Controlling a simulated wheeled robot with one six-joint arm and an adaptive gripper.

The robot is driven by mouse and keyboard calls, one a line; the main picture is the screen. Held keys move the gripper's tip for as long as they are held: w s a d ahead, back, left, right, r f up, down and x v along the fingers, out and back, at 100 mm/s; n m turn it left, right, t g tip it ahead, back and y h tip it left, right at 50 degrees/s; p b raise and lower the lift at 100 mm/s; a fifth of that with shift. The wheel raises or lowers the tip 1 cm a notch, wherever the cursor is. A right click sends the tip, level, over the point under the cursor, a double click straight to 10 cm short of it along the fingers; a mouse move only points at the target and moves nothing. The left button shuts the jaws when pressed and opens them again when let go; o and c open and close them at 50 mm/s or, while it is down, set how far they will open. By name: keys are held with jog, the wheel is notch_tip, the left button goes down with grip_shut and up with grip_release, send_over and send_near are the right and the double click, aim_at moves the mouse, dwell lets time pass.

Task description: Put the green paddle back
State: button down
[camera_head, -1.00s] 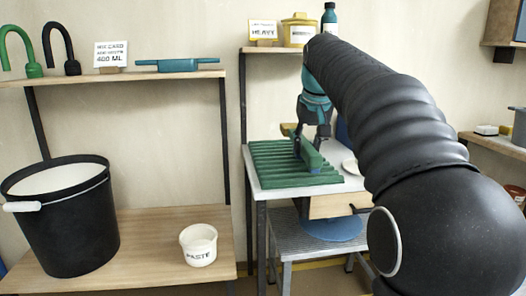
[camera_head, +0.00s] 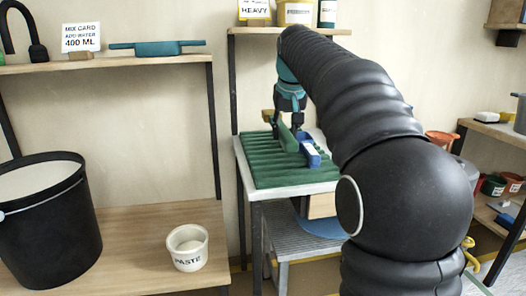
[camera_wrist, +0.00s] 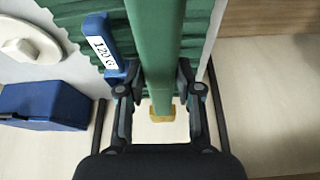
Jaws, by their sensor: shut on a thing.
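The green paddle (camera_head: 287,137) is held by my gripper (camera_head: 291,122) over the green ridged mat (camera_head: 270,178) on the small table. In the wrist view the paddle (camera_wrist: 155,45) is a long green bar running between the fingers of my gripper (camera_wrist: 157,88), which are shut on it. The ridged mat (camera_wrist: 203,22) shows behind it. Whether the paddle's lower end touches the mat cannot be told.
A blue piece labelled 120 G (camera_wrist: 100,45) stands close left of the paddle in the wrist view; it also shows in the head view (camera_head: 311,153). A paste tub (camera_head: 187,247) and black bucket (camera_head: 50,225) stand left.

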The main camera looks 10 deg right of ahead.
send_over(263, 161)
jog(key=s, duration=0.1)
jog(key=f, duration=0.4)
jog(key=shift+s+f, duration=0.2)
jog(key=shift+f, duration=2.05)
jog(key=c, duration=0.8)
grip_release()
jog(key=shift+o, duration=0.2)
jog(key=shift+f, duration=0.1)
jog(key=shift+f, duration=0.2)
jog(key=p+v, duration=0.1)
jog(key=v, duration=1.3)
jog(key=shift+d, duration=0.25)
jog(key=shift+s, duration=0.2)
